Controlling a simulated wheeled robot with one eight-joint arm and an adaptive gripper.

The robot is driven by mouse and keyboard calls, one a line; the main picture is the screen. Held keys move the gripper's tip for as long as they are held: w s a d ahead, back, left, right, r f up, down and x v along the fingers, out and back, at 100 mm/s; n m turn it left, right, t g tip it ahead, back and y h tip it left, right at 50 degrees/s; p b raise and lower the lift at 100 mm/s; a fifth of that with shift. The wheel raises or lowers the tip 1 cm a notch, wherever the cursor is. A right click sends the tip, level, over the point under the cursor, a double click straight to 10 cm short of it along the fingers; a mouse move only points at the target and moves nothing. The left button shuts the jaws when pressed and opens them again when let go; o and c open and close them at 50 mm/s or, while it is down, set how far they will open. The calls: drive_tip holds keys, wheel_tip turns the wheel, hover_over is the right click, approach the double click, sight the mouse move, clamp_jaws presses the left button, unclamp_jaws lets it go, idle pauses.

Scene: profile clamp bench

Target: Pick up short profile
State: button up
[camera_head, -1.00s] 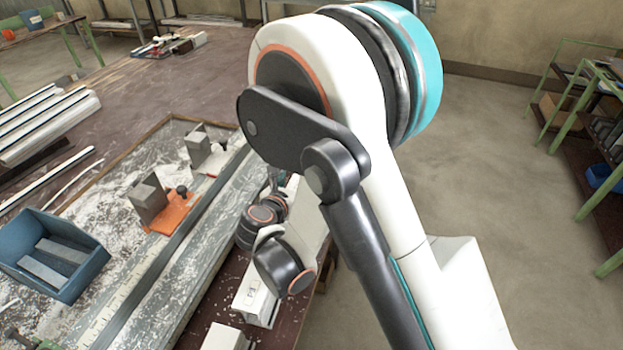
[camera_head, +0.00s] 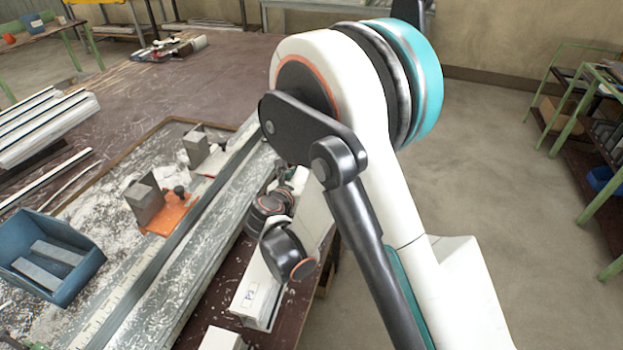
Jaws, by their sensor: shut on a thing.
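My gripper (camera_head: 282,177) shows only in small part, dark, behind my wrist and elbow, over the right side of the bench. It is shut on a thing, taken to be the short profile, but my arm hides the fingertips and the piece. Two short grey bars (camera_head: 50,258) lie in a blue open bin (camera_head: 85,278) at the lower left, away from my gripper. An orange clamp base (camera_head: 172,213) with a grey block (camera_head: 145,203) stands left of my wrist. A second grey block (camera_head: 196,150) stands behind it.
A long metal rail (camera_head: 165,260) with a scale runs along the bench. Long profiles (camera_head: 50,128) are stacked at the far left. Green shelves (camera_head: 590,150) stand right, with bare floor (camera_head: 480,160) between.

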wheel_tip(320, 180, up, 20)
drive_tip(key=p, duration=0.7)
drive_tip(key=s+d, duration=0.2)
drive_tip(key=d, duration=0.8)
drive_tip(key=s+d, duration=0.2)
drive_tip(key=d, duration=0.8)
drive_tip(key=shift+s+f+n+y+b, duration=0.35)
drive_tip(key=shift+n+y+b, duration=0.05)
